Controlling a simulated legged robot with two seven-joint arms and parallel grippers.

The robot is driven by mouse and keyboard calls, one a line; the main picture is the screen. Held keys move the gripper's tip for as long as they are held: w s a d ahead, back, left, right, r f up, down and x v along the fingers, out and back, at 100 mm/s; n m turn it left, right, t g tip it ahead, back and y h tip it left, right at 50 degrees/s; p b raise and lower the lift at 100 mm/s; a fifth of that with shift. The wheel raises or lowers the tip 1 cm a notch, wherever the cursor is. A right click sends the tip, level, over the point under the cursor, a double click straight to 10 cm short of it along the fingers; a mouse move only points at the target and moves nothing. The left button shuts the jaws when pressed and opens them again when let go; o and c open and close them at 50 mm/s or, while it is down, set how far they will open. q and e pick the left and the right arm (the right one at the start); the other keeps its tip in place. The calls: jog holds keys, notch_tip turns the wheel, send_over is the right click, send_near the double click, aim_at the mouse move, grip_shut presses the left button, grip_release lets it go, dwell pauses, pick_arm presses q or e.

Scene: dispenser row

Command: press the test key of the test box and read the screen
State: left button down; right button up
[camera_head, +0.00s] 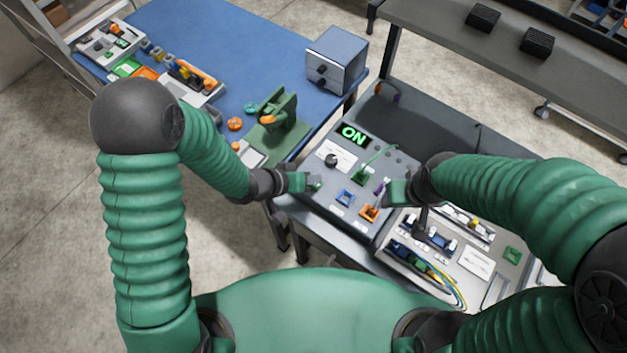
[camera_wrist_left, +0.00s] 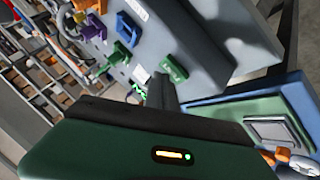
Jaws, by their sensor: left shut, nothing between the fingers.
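The test box (camera_head: 330,207) is a grey sloped panel in the middle of the head view. Its screen (camera_head: 352,135) is lit green and appears to read "ON". A green key (camera_head: 317,184) sits near the panel's left edge; it also shows in the left wrist view (camera_wrist_left: 173,68). My left gripper (camera_head: 306,183) is shut and empty, its tips right beside this key. I cannot tell whether they touch it. In the left wrist view the dark fingers (camera_wrist_left: 162,95) point toward the panel. My right gripper (camera_head: 390,192) is over the panel's right side; its fingers are unclear.
A blue socket (camera_head: 345,197) and an orange socket (camera_head: 369,213) are on the panel, with a black knob (camera_head: 331,160) farther up. A blue table (camera_head: 220,50) on the left bears a green fixture (camera_head: 278,112) and a grey box (camera_head: 337,60). A wiring tray (camera_head: 420,262) lies right.

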pick_arm(q)
jog(key=shift+f, duration=0.45)
dwell(0.5)
jog(key=shift+a+r+p, duration=0.1)
jog(key=shift+r+p, duration=0.8)
jog(key=shift+r, duration=0.05)
notch_tip(320, 180, up, 5)
jog(key=p, duration=0.5)
